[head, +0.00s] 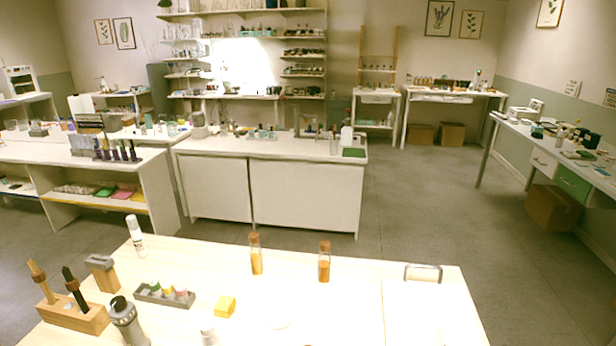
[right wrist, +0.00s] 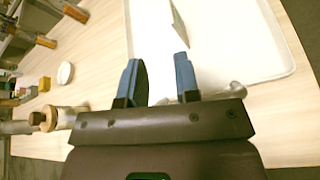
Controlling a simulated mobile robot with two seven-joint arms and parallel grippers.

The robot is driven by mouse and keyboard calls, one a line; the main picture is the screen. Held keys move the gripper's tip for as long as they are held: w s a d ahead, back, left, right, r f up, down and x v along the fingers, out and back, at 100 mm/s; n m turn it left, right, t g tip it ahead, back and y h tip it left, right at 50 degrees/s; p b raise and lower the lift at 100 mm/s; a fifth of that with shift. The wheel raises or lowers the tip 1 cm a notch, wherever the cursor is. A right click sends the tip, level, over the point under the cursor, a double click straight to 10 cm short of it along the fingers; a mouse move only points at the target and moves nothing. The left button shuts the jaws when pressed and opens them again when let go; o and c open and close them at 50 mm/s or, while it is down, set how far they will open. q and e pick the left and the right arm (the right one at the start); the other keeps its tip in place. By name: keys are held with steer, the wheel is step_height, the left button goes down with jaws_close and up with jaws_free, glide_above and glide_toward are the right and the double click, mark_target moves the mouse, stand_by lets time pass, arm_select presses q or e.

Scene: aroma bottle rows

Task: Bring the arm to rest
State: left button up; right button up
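Two slim corked bottles with amber contents, a left one (head: 256,258) and a right one (head: 324,264), stand upright and apart on the pale wooden table (head: 360,262) in the head view. My right gripper (right wrist: 160,78) shows in the right wrist view with its two blue fingers apart and nothing visible between them. It is over the table beside a white tray or board (right wrist: 220,30). A corked glass bottle (right wrist: 66,118) lies left of the gripper in that view, partly hidden by the gripper body. My left gripper is in neither view.
The white board (head: 425,315) lies at the table's right. A yellow pad (head: 225,306), a grey rack of small jars (head: 165,294), a wooden holder (head: 72,312), a grey bottle (head: 126,320) and a white bottle (head: 135,235) stand to the left.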

steer(key=a+m+y, duration=0.1)
steer(key=m, duration=0.2)
steer(key=a+m+y, duration=0.1)
steer(key=a+m, duration=0.1)
steer(key=m, duration=0.1)
steer(key=a+m+y, duration=0.1)
steer(key=a+m, duration=0.1)
steer(key=m, duration=0.2)
steer(key=shift+w+g, duration=0.3)
steer(key=s+f+m+b, duration=0.1)
steer(key=s+f+m, duration=0.3)
steer(key=s+m, duration=0.3)
steer(key=s+a+f+m+h+b, duration=0.1)
steer(key=s+f+m, duration=0.3)
steer(key=s+m, duration=0.3)
steer(key=m, duration=0.5)
steer(key=shift+f+g+b, duration=0.25)
steer(key=shift+g+b, duration=0.15)
